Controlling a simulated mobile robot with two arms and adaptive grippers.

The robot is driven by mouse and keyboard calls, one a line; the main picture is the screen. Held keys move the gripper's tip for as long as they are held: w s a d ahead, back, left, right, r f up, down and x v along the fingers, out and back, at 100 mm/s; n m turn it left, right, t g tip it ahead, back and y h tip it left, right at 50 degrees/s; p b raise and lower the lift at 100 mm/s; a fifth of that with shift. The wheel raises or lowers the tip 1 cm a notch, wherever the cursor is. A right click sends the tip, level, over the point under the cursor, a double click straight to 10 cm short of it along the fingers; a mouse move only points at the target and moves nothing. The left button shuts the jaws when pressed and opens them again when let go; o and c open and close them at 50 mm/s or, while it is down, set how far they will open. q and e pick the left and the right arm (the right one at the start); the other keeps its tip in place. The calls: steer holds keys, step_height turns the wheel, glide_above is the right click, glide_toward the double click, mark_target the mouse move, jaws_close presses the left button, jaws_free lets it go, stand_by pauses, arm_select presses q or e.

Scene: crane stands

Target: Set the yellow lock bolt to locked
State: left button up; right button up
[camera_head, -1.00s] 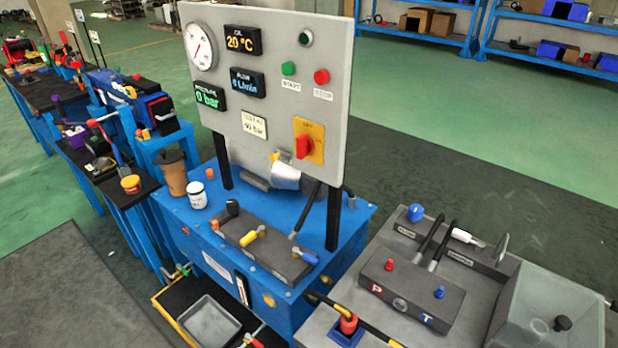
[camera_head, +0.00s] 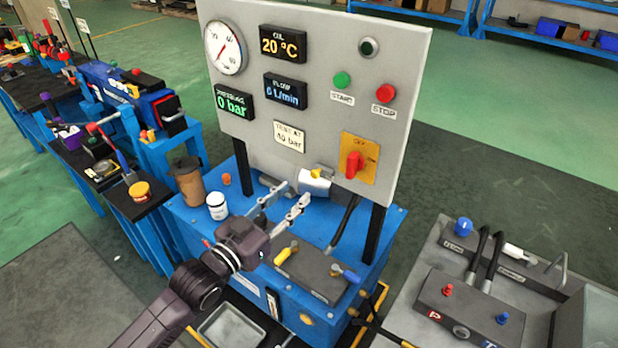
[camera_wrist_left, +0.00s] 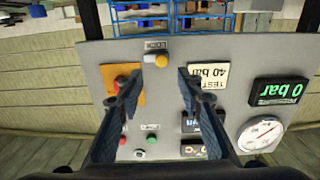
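The yellow lock bolt (camera_head: 316,173) sits at the lower edge of the grey panel, beside a silvery cylinder (camera_head: 314,185). In the left wrist view, which shows the panel upside down, the bolt (camera_wrist_left: 162,60) is a yellow knob with a pale end, beside a small label (camera_wrist_left: 156,45). My left gripper (camera_head: 294,194) is open and empty, just in front of the panel's lower edge. In the wrist view its fingers (camera_wrist_left: 158,77) stand on either side of the bolt's line; I cannot tell the remaining gap. My right gripper is not in view.
The grey panel (camera_head: 235,140) carries a gauge, displays, buttons and a red rotary switch (camera_head: 355,164) near the bolt. Yellow-handled (camera_head: 287,252) and blue-handled (camera_head: 345,272) valves stand on the block below.

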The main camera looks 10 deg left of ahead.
mark_target(313, 175)
arm_select(q)
steer(key=p+x, duration=0.1)
steer(key=x, duration=0.6)
steer(key=shift+a, duration=0.15)
steer(key=shift+w+f, duration=0.15)
steer(key=shift+w, duration=0.15)
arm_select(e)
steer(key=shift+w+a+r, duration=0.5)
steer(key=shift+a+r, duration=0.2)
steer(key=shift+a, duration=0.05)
arm_select(q)
steer(key=shift+c, duration=0.3)
steer(key=c, duration=0.8)
jaws_close()
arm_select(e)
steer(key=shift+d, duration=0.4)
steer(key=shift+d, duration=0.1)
